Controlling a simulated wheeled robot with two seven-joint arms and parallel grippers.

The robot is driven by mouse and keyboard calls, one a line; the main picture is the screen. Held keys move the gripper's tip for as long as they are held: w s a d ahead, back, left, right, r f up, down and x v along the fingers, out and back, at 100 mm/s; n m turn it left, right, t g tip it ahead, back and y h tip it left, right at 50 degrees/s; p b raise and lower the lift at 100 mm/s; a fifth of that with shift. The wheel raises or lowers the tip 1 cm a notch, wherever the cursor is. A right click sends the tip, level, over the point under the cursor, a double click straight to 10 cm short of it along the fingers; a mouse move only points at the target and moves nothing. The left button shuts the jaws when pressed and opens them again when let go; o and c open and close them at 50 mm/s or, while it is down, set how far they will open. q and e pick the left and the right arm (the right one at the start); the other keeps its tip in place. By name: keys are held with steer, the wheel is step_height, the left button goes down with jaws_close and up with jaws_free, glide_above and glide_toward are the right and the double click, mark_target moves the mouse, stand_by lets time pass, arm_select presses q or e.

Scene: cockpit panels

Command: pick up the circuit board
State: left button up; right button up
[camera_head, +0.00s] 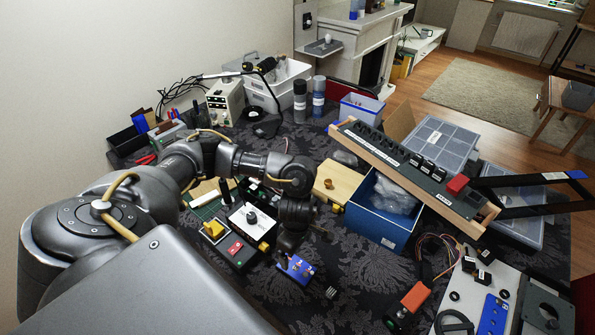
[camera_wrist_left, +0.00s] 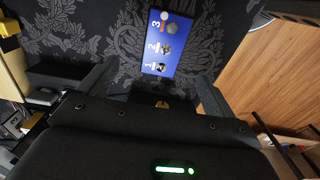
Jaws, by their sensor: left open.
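The circuit board is a small blue board (camera_head: 295,268) lying on the dark patterned tablecloth in front of my left gripper. In the left wrist view the blue board (camera_wrist_left: 167,46) is marked 1, 2 and 3 and carries small round parts. My left gripper (camera_head: 287,243) points down just behind the board in the head view. In the wrist view its two dark fingers (camera_wrist_left: 153,82) are spread apart with nothing held between them, and the board lies beyond the gap. Its fingertips are partly hidden in the head view. My right gripper is not in view.
A switch box with a white panel (camera_head: 250,222) stands left of the board. A blue bin (camera_head: 383,222) and a long switch panel (camera_head: 425,172) stand to the right. An orange-ended device (camera_head: 412,300) with wires lies at front right. Cloth near the board's front is mostly clear.

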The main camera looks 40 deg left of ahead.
mark_target(296, 267)
arm_select(q)
step_height(296, 267, down, 3)
steer(key=shift+f+b, duration=0.3)
steer(key=shift+f, duration=0.05)
steer(key=shift+s+d+f, duration=0.1)
steer(key=shift+f, duration=0.15)
steer(key=f, duration=0.1)
steer(key=f+p, duration=0.1)
steer(key=f, duration=0.1)
steer(key=shift+s+d+f, duration=0.1)
steer(key=shift+s+f, duration=0.15)
steer(key=shift+f, duration=0.6)
steer(key=c, duration=1.1)
